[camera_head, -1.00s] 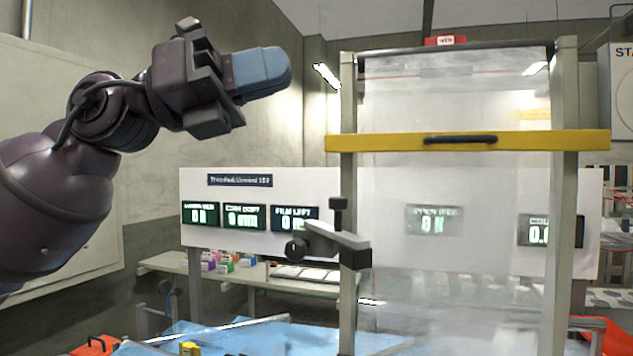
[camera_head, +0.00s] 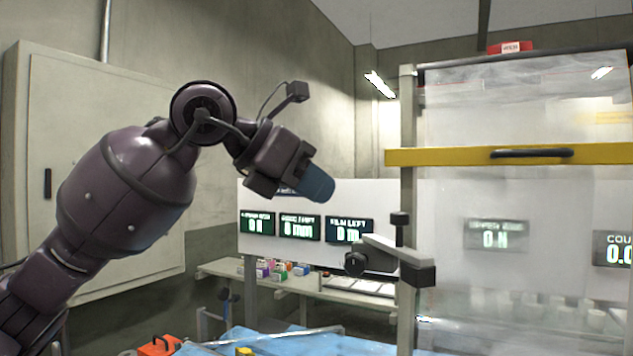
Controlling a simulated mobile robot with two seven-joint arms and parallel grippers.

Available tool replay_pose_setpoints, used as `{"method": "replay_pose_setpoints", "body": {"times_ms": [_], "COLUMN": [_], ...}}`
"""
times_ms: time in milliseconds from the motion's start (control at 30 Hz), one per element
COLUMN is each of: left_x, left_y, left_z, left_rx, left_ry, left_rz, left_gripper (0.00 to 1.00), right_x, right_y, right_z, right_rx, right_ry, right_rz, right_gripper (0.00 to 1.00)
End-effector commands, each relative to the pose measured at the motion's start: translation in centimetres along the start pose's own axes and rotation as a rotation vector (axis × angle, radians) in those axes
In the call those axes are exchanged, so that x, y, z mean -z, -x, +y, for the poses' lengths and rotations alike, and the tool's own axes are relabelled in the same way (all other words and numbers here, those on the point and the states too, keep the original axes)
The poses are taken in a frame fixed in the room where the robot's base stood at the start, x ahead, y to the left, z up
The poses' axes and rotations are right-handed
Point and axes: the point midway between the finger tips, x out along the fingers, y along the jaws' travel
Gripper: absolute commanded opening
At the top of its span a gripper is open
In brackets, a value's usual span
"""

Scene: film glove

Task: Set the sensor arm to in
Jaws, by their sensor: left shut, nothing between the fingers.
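The sensor arm (camera_head: 398,249) appears to be the short grey bar with black ends and a black knob, mounted on the left post of the film frame (camera_head: 407,110). It sticks out to the left of the post, with a black block at its right end in front of the post. My left gripper (camera_head: 317,186) is shut and empty, its blue fingertips pointing down and right. It is above and to the left of the sensor arm in the picture, apart from it. My right gripper is not in view.
A yellow bar (camera_head: 450,156) with a black handle crosses the frame in front of the clear film (camera_head: 465,290). Behind is a white panel with several displays (camera_head: 350,231). A bench (camera_head: 218,269) with small coloured boxes stands below it. A grey cabinet (camera_head: 50,130) is at left.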

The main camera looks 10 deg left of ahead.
Motion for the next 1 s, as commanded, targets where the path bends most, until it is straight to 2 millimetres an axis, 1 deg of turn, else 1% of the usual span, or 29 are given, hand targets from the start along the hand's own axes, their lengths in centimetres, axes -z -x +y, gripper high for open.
{"method": "replay_pose_setpoints", "body": {"times_ms": [33,100,367,500,600,733,1000], "left_x": [0.0,0.0,0.0,-1.1,-1.6,-1.9,-2.0], "left_y": [-1.0,-2.3,-6.8,-8.5,-9.4,-10.1,-10.4], "left_z": [-0.1,-0.1,-0.1,-0.1,-0.1,-0.1,0.0], "left_rx": [0.004,0.004,0.005,0.003,0.003,0.003,0.002], "left_ry": [0.001,0.001,0.001,0.0,0.0,0.0,0.0], "left_rz": [0.001,0.001,0.0,-0.002,-0.002,-0.001,-0.001], "left_gripper": [0.0,0.0,0.0,0.0,0.0,0.0,0.0], "right_x": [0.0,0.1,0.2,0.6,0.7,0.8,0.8], "right_y": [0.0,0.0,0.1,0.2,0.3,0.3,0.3], "right_z": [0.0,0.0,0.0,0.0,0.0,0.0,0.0], "right_rx": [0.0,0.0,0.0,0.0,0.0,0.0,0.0], "right_ry": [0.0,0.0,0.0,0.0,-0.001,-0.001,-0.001], "right_rz": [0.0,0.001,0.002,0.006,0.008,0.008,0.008], "right_gripper": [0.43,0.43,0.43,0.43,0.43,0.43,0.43]}}
